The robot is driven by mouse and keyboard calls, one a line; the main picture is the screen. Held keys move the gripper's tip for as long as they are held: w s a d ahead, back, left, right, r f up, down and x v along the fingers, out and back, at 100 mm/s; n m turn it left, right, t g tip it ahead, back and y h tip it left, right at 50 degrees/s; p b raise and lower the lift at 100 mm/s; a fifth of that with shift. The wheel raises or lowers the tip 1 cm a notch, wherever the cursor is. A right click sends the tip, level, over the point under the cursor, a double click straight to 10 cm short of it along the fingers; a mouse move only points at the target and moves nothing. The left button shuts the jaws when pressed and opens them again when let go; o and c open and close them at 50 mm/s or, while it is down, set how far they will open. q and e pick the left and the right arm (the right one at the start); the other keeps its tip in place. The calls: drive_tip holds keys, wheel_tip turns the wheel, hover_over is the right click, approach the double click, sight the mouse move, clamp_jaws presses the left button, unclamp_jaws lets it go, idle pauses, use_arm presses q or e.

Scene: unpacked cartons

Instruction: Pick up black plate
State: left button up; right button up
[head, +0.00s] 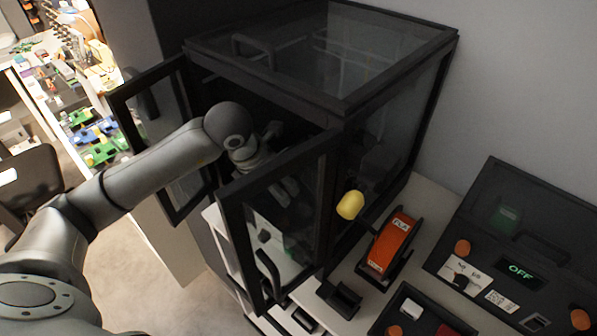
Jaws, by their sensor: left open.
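A black-framed enclosure (345,110) with clear panels stands in the middle of the head view, with its two front doors swung open. My left arm comes in from the left and reaches between the doors. My left gripper (283,188) is open at the front opening, partly behind the top bar of the near door (235,190) and seen dimly through its pane. I cannot make out a black plate; the inside of the enclosure is dark and mostly hidden by the arm and door. My right gripper is not in view.
Right of the enclosure are a yellow rounded object (350,205), an orange box (391,242) in a black holder, and a dark case (520,250) reading OFF. The far door (160,140) stands close to my forearm. A cluttered table (60,85) is at the far left.

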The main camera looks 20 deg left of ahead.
use_arm(q)
clamp_jaws()
idle(0.3)
drive_tip(key=shift+r, duration=0.1)
drive_tip(key=shift+r, duration=0.2)
drive_tip(key=s+a+r+b, duration=0.1)
drive_tip(key=s+r+b, duration=0.5)
drive_tip(key=s+r, duration=0.6)
drive_tip(key=shift+s+a+r, duration=0.2)
drive_tip(key=shift+s+a, duration=0.15)
drive_tip(key=shift+s, duration=0.6)
